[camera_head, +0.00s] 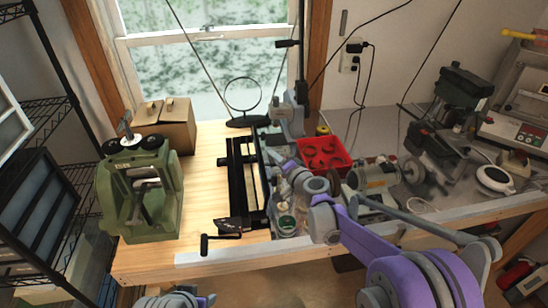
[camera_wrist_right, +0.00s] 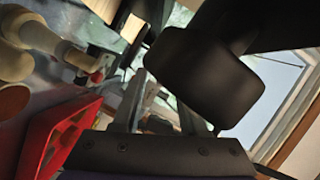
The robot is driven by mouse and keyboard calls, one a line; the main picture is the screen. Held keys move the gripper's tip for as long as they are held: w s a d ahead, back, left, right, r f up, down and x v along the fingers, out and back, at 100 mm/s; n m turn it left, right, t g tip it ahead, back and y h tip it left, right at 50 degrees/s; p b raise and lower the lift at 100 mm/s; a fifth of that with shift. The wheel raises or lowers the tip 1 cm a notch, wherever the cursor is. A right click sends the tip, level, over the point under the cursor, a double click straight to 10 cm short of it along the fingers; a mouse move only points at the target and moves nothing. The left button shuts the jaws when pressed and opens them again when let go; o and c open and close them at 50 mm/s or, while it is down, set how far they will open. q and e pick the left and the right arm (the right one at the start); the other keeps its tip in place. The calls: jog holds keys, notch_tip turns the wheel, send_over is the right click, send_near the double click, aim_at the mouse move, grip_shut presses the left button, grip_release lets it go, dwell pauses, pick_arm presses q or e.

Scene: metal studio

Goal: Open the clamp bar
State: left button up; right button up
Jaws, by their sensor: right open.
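A black metal clamp frame (camera_head: 245,185) with long parallel bars lies on the wooden bench, with a crank handle (camera_head: 220,240) at its near end. I take its long bars to be the clamp bar. A black upright rod with a short black grip (camera_head: 287,43) rises behind its right side. My right gripper (camera_head: 298,92) is raised at the frame's far right, close below that grip. It is open; its two grey fingers also show in the right wrist view (camera_wrist_right: 163,105), with a large black block (camera_wrist_right: 205,75) close beyond them. A grey part of my left gripper (camera_head: 178,298) shows at the bottom edge; its jaws are unclear.
A red tray (camera_head: 345,154) stands right of the clamp frame, with a motor (camera_head: 375,178) beside it. A green machine (camera_head: 140,195) and a cardboard box (camera_head: 165,122) stand at left. A ring stand (camera_head: 243,120) is behind. Bare wood lies left of the frame.

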jog(key=v, duration=1)
jog(key=shift+s+d, duration=0.2)
jog(key=shift+s, duration=0.1)
jog(key=shift+r, duration=0.1)
jog(key=s+d+f+n+g+h, duration=0.2)
jog(key=s+d+f, duration=0.1)
jog(key=s, duration=0.7)
jog(key=s+d+f+n+g+h, duration=0.2)
jog(key=s+d, duration=0.4)
jog(key=s, duration=0.5)
jog(key=s+d+f+n+g+h, duration=0.3)
jog(key=s+d+f+g+h, duration=0.1)
jog(key=s, duration=0.7)
jog(key=shift+s+d+f, duration=0.15)
jog(key=shift+d+f, duration=0.25)
jog(key=shift+f, duration=0.3)
